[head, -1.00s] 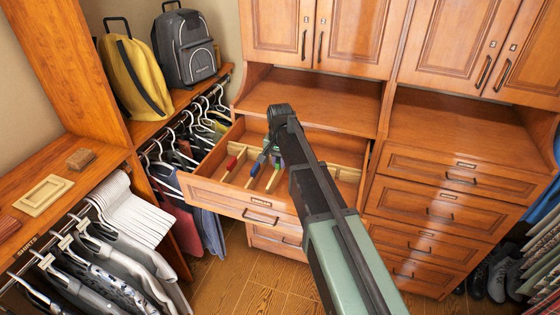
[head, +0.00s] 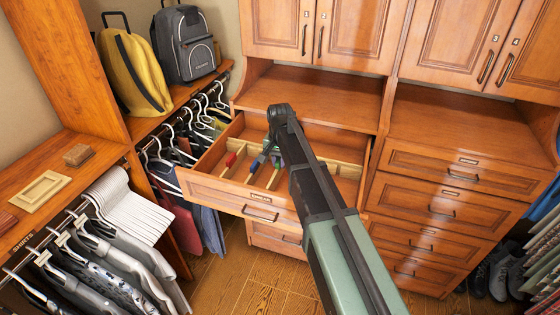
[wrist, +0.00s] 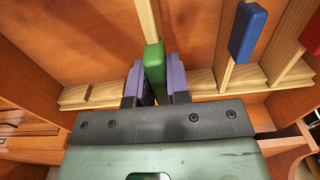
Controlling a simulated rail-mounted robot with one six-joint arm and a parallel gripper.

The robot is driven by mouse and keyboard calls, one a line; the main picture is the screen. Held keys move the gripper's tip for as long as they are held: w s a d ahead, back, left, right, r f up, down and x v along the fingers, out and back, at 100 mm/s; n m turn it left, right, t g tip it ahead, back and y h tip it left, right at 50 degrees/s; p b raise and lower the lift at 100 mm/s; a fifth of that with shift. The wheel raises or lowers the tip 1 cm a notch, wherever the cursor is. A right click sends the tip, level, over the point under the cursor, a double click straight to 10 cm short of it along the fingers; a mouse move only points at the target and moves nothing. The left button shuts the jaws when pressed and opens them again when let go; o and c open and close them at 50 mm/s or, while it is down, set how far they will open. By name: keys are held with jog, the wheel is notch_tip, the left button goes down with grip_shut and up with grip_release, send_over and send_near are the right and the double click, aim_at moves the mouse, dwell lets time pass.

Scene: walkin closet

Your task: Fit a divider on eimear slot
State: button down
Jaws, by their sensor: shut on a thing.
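My gripper (wrist: 153,85) is shut on a green-ended wooden divider (wrist: 153,62). Its purple fingers press on both sides of the green end. The divider stands at the notched wooden rail (wrist: 205,86) in the open drawer (head: 228,193); the fingers hide whether it is seated in a notch. In the wrist view, a blue-ended divider (wrist: 248,32) and a red-ended divider (wrist: 310,36) stand at the same rail to the right. In the head view, my gripper (head: 275,160) is inside the drawer, partly hidden by my arm.
The drawer walls close in around my gripper. A shelf (head: 315,92) lies above and behind the drawer. Hanging clothes (head: 205,205) are close at the drawer's left, and closed drawers (head: 445,180) are at the right. The floor in front is clear.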

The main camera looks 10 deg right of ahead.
jog(key=shift+f+b, duration=0.95)
jog(key=shift+f, duration=0.1)
jog(key=shift+f, duration=0.15)
jog(key=shift+f+b, duration=0.9)
jog(key=shift+b, duration=0.1)
jog(key=shift+r, duration=0.1)
jog(key=c, duration=1)
grip_release()
notch_tip(320, 180, up, 11)
jog(key=p, duration=1.1)
